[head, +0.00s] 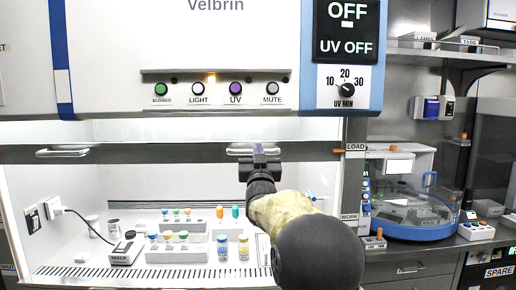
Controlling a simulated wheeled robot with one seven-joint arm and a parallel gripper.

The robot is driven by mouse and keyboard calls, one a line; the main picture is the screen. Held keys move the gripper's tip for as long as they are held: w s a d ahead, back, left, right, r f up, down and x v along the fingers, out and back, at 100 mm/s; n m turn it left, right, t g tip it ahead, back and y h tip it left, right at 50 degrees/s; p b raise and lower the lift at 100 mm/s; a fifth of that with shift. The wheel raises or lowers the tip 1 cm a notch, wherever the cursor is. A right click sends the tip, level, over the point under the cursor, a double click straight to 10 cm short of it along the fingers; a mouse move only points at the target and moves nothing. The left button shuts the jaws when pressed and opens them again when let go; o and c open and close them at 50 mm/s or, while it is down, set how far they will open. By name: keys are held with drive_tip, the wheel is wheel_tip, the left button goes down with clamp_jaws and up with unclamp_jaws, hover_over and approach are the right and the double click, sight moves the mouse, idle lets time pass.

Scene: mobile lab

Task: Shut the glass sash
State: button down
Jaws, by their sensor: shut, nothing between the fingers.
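The glass sash of the cabinet is raised part way. Its dark lower rail (130,153) runs across the opening, with one handle (62,153) at the left and another handle (236,151) near the middle. The opening below the rail is wide. My gripper (259,152) is shut and empty, at the right part of the middle handle. Whether it touches the handle cannot be told. My arm hides part of the cabinet's right side.
Inside the cabinet stand vial racks (176,252), loose vials (222,247) and a mixer (127,249) with a cable to the left wall. LOAD (355,147) and WORK (349,217) labels mark the right post. A round blue-based machine (411,230) stands on the right bench.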

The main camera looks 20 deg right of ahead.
drive_tip(key=shift+f, duration=0.1)
wheel_tip(320, 180, down, 46)
drive_tip(key=b, duration=4)
wheel_tip(320, 180, up, 4)
drive_tip(key=p, duration=0.2)
drive_tip(key=p+v, duration=0.2)
drive_tip(key=v, duration=0.8)
drive_tip(key=shift+s+a+r, duration=0.15)
drive_tip(key=shift+s+r, duration=0.1)
drive_tip(key=shift+s, duration=0.2)
